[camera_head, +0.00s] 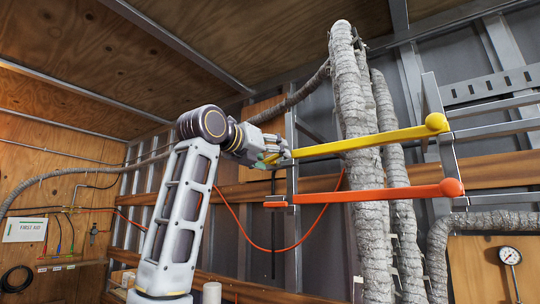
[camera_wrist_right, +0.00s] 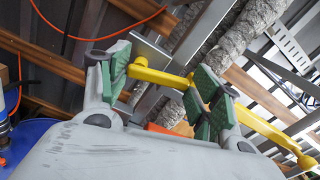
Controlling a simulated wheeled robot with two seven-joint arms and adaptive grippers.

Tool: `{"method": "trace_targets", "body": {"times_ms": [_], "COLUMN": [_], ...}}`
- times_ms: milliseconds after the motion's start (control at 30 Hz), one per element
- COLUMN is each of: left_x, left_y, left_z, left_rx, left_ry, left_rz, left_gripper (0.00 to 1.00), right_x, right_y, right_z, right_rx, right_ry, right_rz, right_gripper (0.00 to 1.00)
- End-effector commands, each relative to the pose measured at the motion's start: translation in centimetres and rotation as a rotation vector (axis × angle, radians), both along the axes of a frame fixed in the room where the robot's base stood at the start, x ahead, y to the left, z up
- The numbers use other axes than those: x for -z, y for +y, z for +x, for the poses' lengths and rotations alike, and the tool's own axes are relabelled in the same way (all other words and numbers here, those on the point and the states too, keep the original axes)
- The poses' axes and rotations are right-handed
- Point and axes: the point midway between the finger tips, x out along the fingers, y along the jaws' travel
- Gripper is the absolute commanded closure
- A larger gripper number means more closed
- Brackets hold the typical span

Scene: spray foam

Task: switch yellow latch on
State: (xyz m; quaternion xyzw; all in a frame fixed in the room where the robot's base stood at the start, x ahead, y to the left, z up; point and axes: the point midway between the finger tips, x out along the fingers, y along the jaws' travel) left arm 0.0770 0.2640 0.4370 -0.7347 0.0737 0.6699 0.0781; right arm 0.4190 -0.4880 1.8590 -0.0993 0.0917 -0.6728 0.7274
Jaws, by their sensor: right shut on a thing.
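The yellow latch (camera_head: 365,141) is a long bar with a round knob at its right end, running nearly level and rising slightly to the right. My right gripper (camera_head: 275,156) is at its left end, with the bar between its fingers. In the right wrist view the yellow latch (camera_wrist_right: 262,128) passes between the green finger pads of my right gripper (camera_wrist_right: 165,84), which is shut on it. The pads hide part of the bar. My left gripper is not in view.
An orange latch (camera_head: 370,195) runs parallel just below the yellow one. Thick grey wrapped pipes (camera_head: 372,240) stand close behind both bars. A thin red hose (camera_head: 270,249) loops below.

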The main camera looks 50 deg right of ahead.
Motion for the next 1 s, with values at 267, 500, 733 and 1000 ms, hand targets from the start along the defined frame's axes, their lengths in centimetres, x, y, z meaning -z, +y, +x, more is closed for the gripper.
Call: {"method": "trace_targets", "body": {"times_ms": [267, 500, 733, 1000], "left_x": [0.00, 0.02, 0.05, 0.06], "left_y": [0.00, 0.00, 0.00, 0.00], "left_z": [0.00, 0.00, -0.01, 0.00], "left_rx": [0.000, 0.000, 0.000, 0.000], "left_ry": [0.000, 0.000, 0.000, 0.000], "left_rz": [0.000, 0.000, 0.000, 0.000], "left_gripper": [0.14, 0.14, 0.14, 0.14], "right_x": [0.05, 0.30, 0.55, 0.62], "right_y": [0.03, 0.03, 0.02, 0.02], "right_z": [0.02, -0.10, -0.15, -0.19], "right_rx": [-0.002, -0.003, -0.002, -0.002], "right_ry": [-0.028, -0.138, -0.246, -0.288], "right_rz": [0.002, 0.012, 0.019, 0.022], "right_gripper": [0.60, 0.60, 0.60, 0.60]}}
